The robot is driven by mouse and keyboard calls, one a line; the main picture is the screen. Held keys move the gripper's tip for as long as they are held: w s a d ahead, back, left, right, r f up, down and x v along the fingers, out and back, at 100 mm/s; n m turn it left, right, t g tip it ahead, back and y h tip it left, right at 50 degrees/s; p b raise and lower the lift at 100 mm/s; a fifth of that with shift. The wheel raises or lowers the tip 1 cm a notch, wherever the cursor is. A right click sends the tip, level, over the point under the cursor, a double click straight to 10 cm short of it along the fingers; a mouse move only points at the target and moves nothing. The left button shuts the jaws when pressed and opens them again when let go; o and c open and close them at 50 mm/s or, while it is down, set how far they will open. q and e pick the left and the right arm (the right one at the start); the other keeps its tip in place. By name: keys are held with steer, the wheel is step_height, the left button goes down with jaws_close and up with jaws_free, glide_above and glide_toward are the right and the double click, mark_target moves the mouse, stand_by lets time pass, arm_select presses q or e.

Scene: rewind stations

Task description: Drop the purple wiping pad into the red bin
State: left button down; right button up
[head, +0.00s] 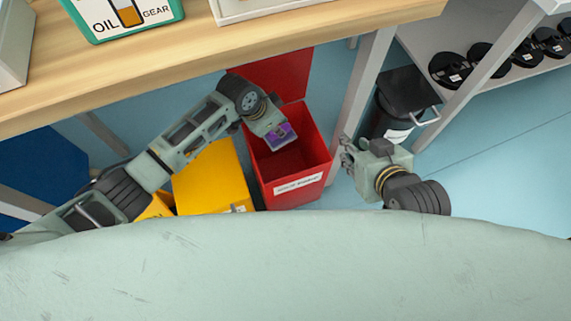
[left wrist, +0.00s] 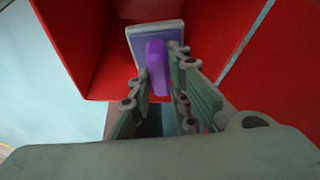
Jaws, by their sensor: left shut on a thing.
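The purple wiping pad (head: 281,137) is in my left gripper, over the open mouth of the red bin (head: 314,156) in the head view. In the left wrist view the pad (left wrist: 156,62) has a purple grip part and a pale flat plate. My left gripper (left wrist: 162,90) is shut on the purple part. The bin's red walls (left wrist: 95,50) surround the far side of the pad there. The red lid stands open at the back. My right gripper (head: 348,157) is to the right of the bin, apart from it; its fingers are too small to judge.
A yellow bin (head: 215,178) stands left of the red bin. A black bin (head: 397,105) stands to the right, behind a table leg. The wooden table (head: 200,55) overhangs the back, with an oil box (head: 125,14) on it. A shelf with black discs (head: 452,70) is at the upper right.

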steer(key=shift+w+a+r, duration=0.15)
steer(key=shift+w+r, duration=0.05)
steer(key=shift+w, duration=0.1)
arm_select(q)
steer(key=c, duration=1.6)
jaws_free()
steer(key=shift+o, duration=0.2)
steer(key=v, duration=1.2)
